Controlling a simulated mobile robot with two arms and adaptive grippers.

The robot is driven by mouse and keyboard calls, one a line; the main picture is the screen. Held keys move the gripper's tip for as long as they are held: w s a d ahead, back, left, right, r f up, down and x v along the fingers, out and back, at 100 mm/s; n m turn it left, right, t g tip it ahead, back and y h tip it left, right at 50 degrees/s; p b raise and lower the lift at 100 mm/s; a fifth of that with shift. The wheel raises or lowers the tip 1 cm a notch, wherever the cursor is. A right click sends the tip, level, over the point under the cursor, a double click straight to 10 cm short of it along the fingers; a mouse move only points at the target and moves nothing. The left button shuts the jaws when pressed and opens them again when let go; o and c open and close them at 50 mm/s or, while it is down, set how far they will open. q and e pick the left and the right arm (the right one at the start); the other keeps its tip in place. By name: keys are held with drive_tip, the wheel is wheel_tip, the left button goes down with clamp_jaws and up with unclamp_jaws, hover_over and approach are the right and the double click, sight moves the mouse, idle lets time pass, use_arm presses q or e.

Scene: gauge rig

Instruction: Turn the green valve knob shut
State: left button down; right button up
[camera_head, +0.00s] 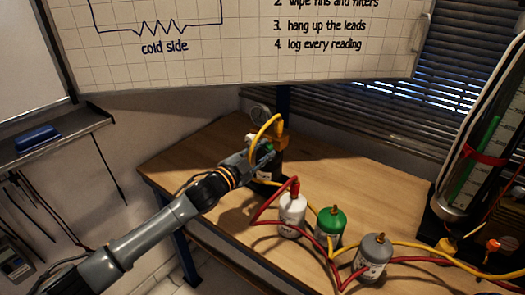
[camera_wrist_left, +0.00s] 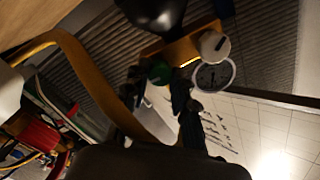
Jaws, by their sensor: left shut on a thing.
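The green valve knob (camera_wrist_left: 158,72) shows in the left wrist view between the dark fingers of my left gripper (camera_wrist_left: 156,88). The fingers are shut on its sides. The knob sits beside a brass-coloured valve block (camera_wrist_left: 178,50), which also carries a white knob (camera_wrist_left: 214,46). In the head view my left gripper (camera_head: 263,151) reaches the brass block (camera_head: 281,141) on top of a dark cylinder from the left and mostly hides the green knob. My right gripper is not in view.
A round gauge (camera_wrist_left: 214,75) is behind the block. A yellow hose (camera_head: 256,135) loops over my gripper. White (camera_head: 292,214), green (camera_head: 330,224) and grey (camera_head: 373,254) canisters with red and yellow hoses stand nearer on the wooden table (camera_head: 200,155). The table's left part is clear.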

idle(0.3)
use_arm(q)
drive_tip(key=c, duration=1.1)
unclamp_jaws()
drive_tip(key=shift+a, duration=0.1)
drive_tip(key=v, duration=1.2)
